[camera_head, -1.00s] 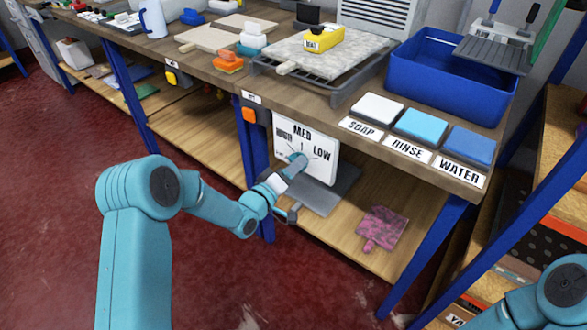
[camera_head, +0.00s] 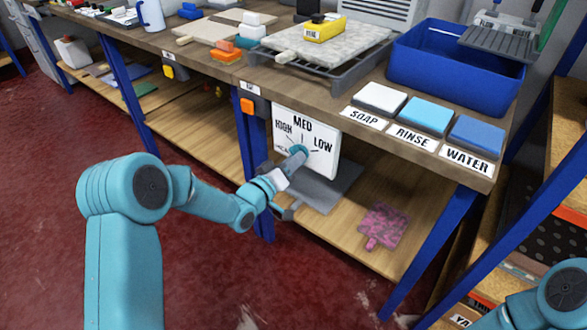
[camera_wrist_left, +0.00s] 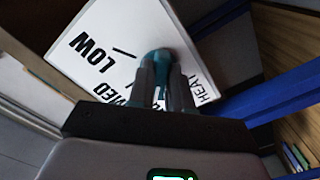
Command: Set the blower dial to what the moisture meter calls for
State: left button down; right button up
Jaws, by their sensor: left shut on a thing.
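The blower dial is a white panel (camera_head: 322,168) marked HIGH, MED and LOW, standing under the bench's front edge. Its teal knob (camera_head: 299,152) is at the panel's middle; it also shows in the left wrist view (camera_wrist_left: 160,58). My left gripper (camera_wrist_left: 167,82) is shut on the knob, with a finger on each side; it also shows in the head view (camera_head: 284,173). I cannot tell which mark the knob points to. A yellow device (camera_head: 325,28), likely the moisture meter, lies on the grey slab; its label is too small to read. My right gripper is out of view.
Labelled SOAP, RINSE and WATER pads line the bench's right front, with a blue tub (camera_head: 455,75) behind. An orange switch (camera_head: 247,105) is left of the panel. The lower shelf (camera_head: 335,222) holds a pink patterned piece (camera_head: 382,226).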

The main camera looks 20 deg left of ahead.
pick_arm(q)
jog(key=shift+a+f+m+b, duration=0.1)
jog(key=shift+a+m+b, duration=0.05)
jog(key=shift+m+b, duration=4.6)
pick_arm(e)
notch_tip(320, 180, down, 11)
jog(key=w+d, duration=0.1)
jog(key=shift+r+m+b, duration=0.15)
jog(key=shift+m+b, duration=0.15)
pick_arm(q)
jog(key=shift+n, duration=0.35)
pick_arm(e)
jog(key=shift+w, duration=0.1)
pick_arm(q)
jog(key=c, duration=1)
grip_release()
jog(key=shift+c, duration=0.2)
jog(key=p+v, duration=0.2)
jog(key=v, duration=1.4)
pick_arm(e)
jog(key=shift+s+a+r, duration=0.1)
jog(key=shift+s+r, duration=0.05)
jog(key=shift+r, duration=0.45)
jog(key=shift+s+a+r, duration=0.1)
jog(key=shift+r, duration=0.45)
pick_arm(q)
jog(key=shift+s, duration=0.15)
